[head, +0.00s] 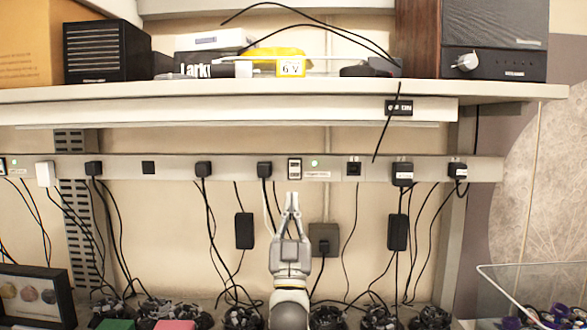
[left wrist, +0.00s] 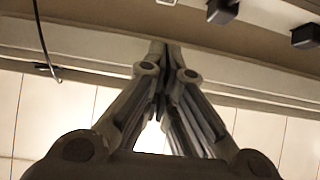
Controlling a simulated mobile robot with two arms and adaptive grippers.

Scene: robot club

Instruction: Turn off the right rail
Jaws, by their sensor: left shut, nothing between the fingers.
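The right rail (head: 380,170) is a grey power strip on the wall under the shelf, with several black plugs in it. A switch block (head: 294,168) in a dark frame sits on it, with a small lit green light (head: 314,163) and a label to its right. My left gripper (head: 292,197) points up, shut and empty, with its tips just below the switch block in the head view. Whether they touch the rail cannot be told. The left wrist view shows its closed fingers (left wrist: 163,50); the switch cannot be made out there. My right gripper is in neither view.
A black plug (head: 264,170) with a hanging cable is close left of the switch block. A black adapter (head: 244,231) and a dark wall box (head: 324,239) flank my left arm. The shelf (head: 180,98) overhangs above. A clear-sided bin (head: 530,280) stands at lower right.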

